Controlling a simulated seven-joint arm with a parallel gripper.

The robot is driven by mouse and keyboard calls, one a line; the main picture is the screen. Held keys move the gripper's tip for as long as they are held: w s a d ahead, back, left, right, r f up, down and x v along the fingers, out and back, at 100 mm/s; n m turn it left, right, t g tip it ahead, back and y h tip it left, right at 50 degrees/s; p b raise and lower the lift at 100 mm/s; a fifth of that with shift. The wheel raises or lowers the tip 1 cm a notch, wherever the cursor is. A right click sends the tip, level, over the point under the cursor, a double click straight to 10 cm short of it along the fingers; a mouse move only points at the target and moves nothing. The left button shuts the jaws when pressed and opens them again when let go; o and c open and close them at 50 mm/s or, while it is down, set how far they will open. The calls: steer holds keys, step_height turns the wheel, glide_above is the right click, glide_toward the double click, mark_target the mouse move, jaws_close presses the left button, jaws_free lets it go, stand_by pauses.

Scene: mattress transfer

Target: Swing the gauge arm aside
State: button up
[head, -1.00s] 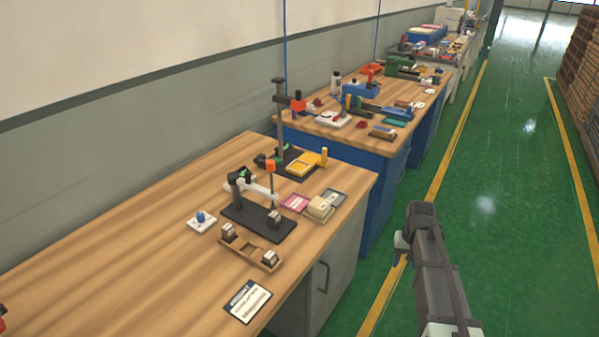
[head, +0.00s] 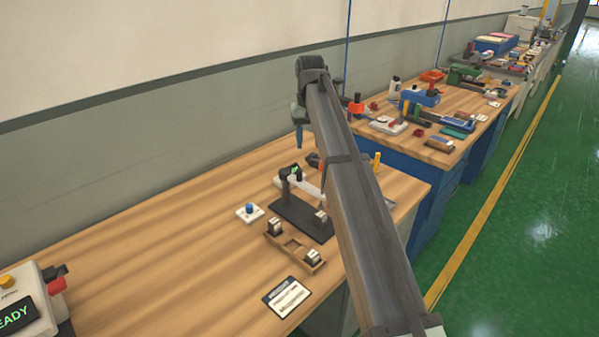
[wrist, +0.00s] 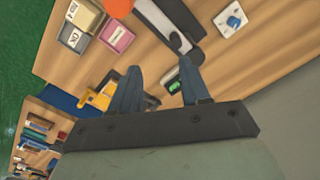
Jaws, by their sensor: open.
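The gauge stand has a black base (head: 302,219) and a light grey gauge arm (head: 306,187) with a dark joint and small green display at its left end. The right part of the stand is hidden behind my arm in the head view. In the wrist view the gauge arm (wrist: 157,18) lies ahead of the fingers, with an orange knob (wrist: 118,6) beside it. My gripper (wrist: 161,63) is open and empty, its two blue-grey fingers apart. In the head view it hangs above the bench behind the gauge, apart from it; one fingertip (head: 299,138) shows.
A white pad with a blue knob (head: 249,211), a wooden holder with small blocks (head: 293,250) and a printed card (head: 286,297) lie nearby. A READY box (head: 28,305) stands at lower left. A yellow fixture (wrist: 96,99) and pink tray (wrist: 117,37) are close by.

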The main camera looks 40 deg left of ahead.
mark_target(299, 170)
steer(key=f, duration=0.4)
steer(key=s+a+f, duration=0.1)
steer(key=f, duration=0.2)
steer(key=a+f, duration=0.1)
steer(key=f, duration=0.3)
steer(key=shift+s+f, duration=0.35)
steer(key=shift+s, duration=0.05)
jaws_close()
stand_by(0.4)
